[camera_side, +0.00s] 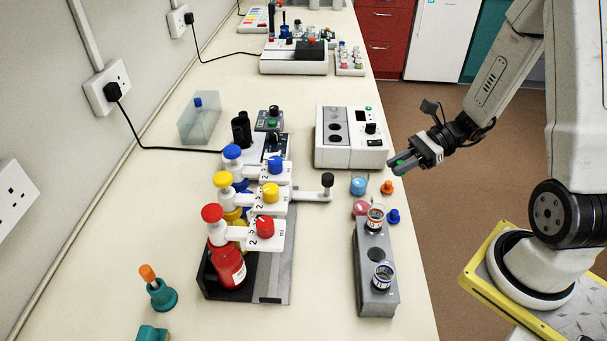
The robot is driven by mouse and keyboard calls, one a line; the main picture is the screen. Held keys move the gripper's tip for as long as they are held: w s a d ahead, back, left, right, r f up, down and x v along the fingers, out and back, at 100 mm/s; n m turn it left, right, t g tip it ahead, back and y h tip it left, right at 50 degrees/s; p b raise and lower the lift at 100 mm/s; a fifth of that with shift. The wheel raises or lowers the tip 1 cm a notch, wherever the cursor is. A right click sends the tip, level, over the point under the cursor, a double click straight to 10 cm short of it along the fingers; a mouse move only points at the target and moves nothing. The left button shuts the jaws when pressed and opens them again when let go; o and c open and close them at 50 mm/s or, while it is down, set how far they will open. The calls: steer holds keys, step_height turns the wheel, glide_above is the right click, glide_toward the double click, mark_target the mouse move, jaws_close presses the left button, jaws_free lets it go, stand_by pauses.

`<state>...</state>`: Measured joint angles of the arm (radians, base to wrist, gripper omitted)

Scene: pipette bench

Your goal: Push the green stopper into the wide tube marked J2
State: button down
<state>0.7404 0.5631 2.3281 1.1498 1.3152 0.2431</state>
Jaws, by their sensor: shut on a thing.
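My gripper (394,166) is shut on the green stopper (401,161), of which a small green part shows between the fingers. It is held at the bench's right edge, beside the white instrument and beyond the grey rack (376,303). Two wide tubes stand upright in the rack: a far one (376,216) with a red-marked label and a near one (383,276) with a blue-marked label. The marks are too small to read, so I cannot tell which is J2. The stopper is apart from both tubes.
An orange stopper (387,187) and a blue stopper (393,216) lie near the rack's far end, beside a blue jar (358,186) and a pink jar (361,208). A white instrument (350,150) stands beyond. Dispenser bottles (228,268) stand left of the rack.

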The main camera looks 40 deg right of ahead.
steer(key=shift+w, duration=0.1)
steer(key=w+a+r, duration=0.3)
steer(key=w+a, duration=0.5)
steer(key=w, duration=0.1)
steer(key=w+a+r, duration=0.3)
steer(key=w+a, duration=0.5)
steer(key=shift+w+a+r, duration=0.35)
steer(key=shift+w+r, duration=0.05)
steer(key=shift+f, duration=0.25)
steer(key=shift+f, duration=1.65)
steer(key=shift+f, duration=0.65)
stand_by(0.6)
steer(key=c, duration=0.5)
jaws_free()
